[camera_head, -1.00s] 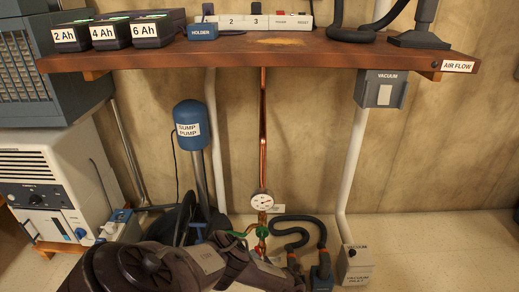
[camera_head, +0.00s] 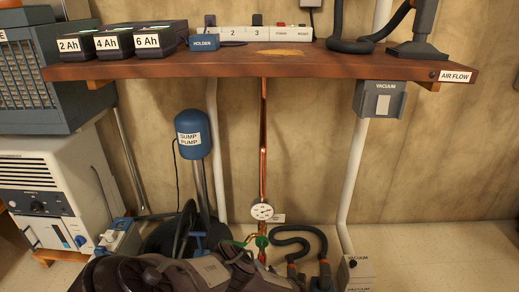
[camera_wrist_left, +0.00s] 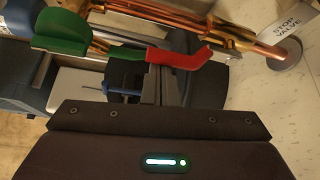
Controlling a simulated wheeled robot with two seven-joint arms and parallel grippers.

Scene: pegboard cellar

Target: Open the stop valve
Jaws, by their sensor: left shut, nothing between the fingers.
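A copper pipe (camera_head: 263,140) runs down the wall from the shelf to a round gauge (camera_head: 262,211). Below the gauge are green (camera_head: 261,241) and red (camera_head: 262,256) valve parts. In the left wrist view a red lever (camera_wrist_left: 180,58) crosses just ahead of my left gripper (camera_wrist_left: 150,88), with a green handle (camera_wrist_left: 62,32) at upper left. A "STOP VALVE" tag (camera_wrist_left: 290,22) hangs by the copper pipe. The left gripper is shut and empty, close to the red lever; I cannot tell whether they touch. My left arm hides the fingertips in the head view. The right gripper is out of view.
A wooden shelf (camera_head: 300,66) overhangs the area. A blue sump pump (camera_head: 190,134) stands left of the pipe. A black vacuum hose (camera_head: 305,231) and a vacuum inlet box (camera_head: 358,267) are to the right. Open floor (camera_head: 440,245) lies further right.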

